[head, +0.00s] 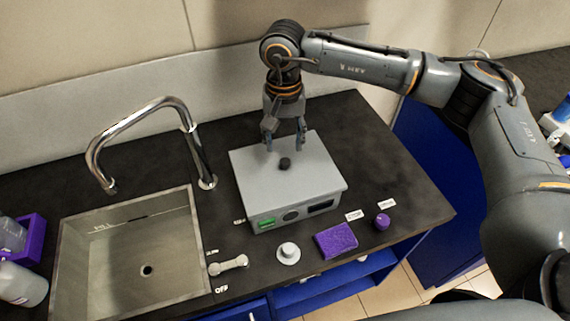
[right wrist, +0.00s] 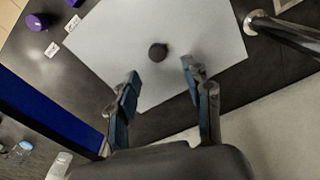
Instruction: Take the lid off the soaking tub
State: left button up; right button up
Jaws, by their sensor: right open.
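The soaking tub (head: 292,216) is a grey box on the dark counter, right of the sink, with a green display on its front. Its flat grey lid (head: 260,180) lies on top and has a small dark knob (head: 285,163) in the middle. The lid (right wrist: 190,35) and knob (right wrist: 158,52) also show in the right wrist view. My right gripper (head: 284,146) is open and empty above the back part of the lid, just behind the knob. In the right wrist view its fingers (right wrist: 160,82) are apart, with the knob beyond the fingertips. My left gripper is not in view.
A steel sink (head: 190,240) with a curved faucet (head: 140,112) is at left. A purple sponge (head: 336,240), a purple knob-like object (head: 382,221) and a white round piece (head: 288,253) lie near the front edge.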

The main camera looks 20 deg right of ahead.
aim_at(285, 160)
jog(key=shift+f, duration=0.25)
jog(key=shift+s+f+p, duration=0.25)
jog(key=shift+f+p, duration=0.65)
jog(key=shift+p, duration=0.1)
notch_tip(285, 160, down, 2)
jog(key=shift+f+p, duration=0.2)
jog(key=shift+p, duration=0.2)
jog(key=shift+f, duration=0.4)
jog(key=shift+c, duration=0.4)
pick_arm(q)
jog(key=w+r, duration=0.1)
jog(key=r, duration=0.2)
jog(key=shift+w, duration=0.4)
pick_arm(e)
grip_shut()
